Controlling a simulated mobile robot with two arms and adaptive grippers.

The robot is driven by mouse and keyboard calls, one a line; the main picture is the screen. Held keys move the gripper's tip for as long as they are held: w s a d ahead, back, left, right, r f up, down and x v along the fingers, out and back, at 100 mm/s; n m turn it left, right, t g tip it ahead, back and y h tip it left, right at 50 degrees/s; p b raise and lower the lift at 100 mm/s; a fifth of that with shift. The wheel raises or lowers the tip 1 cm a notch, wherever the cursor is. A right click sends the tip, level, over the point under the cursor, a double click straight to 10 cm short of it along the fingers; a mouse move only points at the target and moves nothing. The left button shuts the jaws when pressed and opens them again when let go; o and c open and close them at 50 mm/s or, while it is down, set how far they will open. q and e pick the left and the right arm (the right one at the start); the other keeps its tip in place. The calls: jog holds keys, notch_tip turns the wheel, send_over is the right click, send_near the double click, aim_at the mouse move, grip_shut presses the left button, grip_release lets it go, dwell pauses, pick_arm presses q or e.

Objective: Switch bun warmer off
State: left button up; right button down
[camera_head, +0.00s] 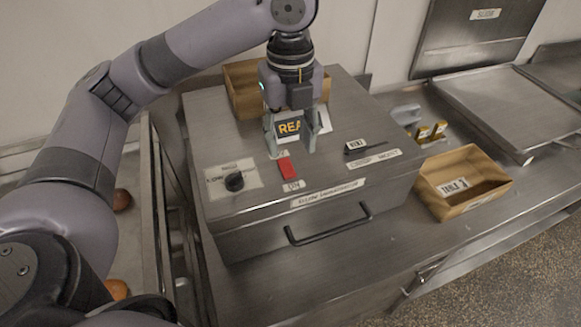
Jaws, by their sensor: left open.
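The bun warmer (240,213) is a steel box on the counter with a front handle (330,226). On its sloping top is a red rocker switch (287,168), with an "ON" label (293,186) at its near end. The marking at its far end is partly hidden by my gripper. My left gripper (291,143) points down over the warmer, just behind the switch. It is open, its fingers apart. A dark sign reading "REA" (289,127) shows between the fingers, the rest of it hidden. My right gripper is out of view.
A black knob (234,181) is left of the switch and a slider (364,145) is to its right. A wooden box (245,85) stands behind the gripper. A wooden "TABLE" tray (438,203) stands at the right. Steel trays (510,100) lie beyond it.

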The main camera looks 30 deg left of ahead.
aim_at(290, 175)
pick_arm(q)
notch_tip(290, 175, down, 7)
jog(key=shift+s+f, duration=0.15)
jog(key=shift+f, duration=0.05)
jog(key=shift+c, duration=0.6)
grip_shut()
